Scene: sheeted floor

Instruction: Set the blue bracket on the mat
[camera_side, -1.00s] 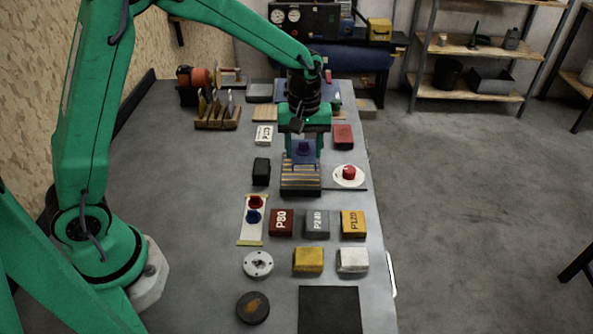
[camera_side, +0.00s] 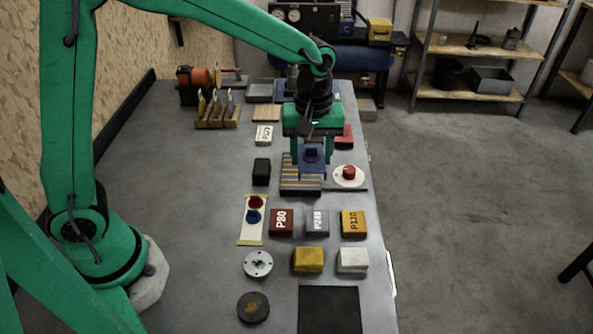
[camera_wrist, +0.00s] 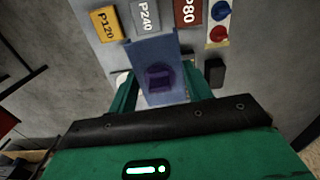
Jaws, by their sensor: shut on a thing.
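The blue bracket (camera_side: 312,156) is held between the fingers of my gripper (camera_side: 312,160), above the striped rack and clear of the table. In the wrist view the bracket (camera_wrist: 160,75) fills the space between the two green fingers of my gripper (camera_wrist: 162,92). It is a flat blue plate with a darker raised block on it. The dark mat (camera_side: 330,311) lies flat and bare at the near end of the table, below and well apart from my gripper in the side view.
Between my gripper and the mat stand P80 (camera_side: 282,222), P240 (camera_side: 317,222) and P120 (camera_side: 353,223) blocks, then a yellow block (camera_side: 308,259) and a white block (camera_side: 352,260). A white disc with a red knob (camera_side: 348,175) sits right of the striped rack (camera_side: 296,186).

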